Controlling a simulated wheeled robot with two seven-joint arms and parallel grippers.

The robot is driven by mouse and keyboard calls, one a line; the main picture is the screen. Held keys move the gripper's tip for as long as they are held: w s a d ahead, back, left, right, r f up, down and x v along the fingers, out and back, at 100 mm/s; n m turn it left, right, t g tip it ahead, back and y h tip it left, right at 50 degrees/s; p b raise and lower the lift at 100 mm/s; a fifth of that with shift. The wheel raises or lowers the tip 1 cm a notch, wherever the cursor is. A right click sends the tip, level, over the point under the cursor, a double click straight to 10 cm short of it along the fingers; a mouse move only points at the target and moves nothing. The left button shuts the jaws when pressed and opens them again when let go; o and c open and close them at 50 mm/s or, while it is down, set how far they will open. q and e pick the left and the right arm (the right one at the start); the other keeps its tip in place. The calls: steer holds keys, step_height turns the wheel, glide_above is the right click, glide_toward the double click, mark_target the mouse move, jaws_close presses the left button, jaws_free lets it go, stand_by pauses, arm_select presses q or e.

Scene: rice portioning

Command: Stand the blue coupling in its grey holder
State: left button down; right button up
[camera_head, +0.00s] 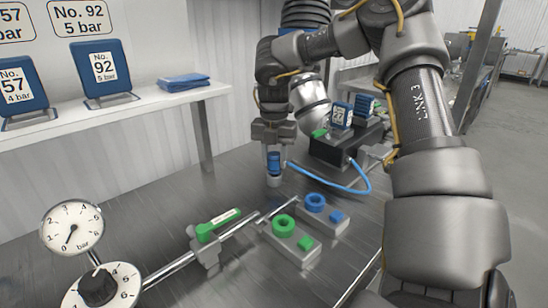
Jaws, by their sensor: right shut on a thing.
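My right gripper (273,143) points down over the table, shut on the blue coupling (274,163). The coupling is upright, with a pale grey lower end close to the tabletop; I cannot tell whether it touches. A grey holder (323,226) with a blue ring (314,202) and a small blue block lies to the right and nearer to me, apart from the coupling. A similar grey holder (288,249) with a green ring (284,225) sits beside it. My left gripper is not in view.
A blue hose (350,188) loops right of the coupling towards a dark box (336,149). A metal pipe (170,269) with a green labelled part (218,225) crosses the front, by a pressure gauge (72,229) and black knob (98,287). A white shelf (150,104) holds numbered signs.

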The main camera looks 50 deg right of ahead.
steer(key=shift+f, duration=0.3)
stand_by(0.5)
stand_by(0.3)
steer(key=o, duration=1.6)
steer(key=shift+o, duration=0.2)
steer(key=shift+r, duration=0.1)
step_height(320, 180, up, 9)
steer(key=p, duration=0.7)
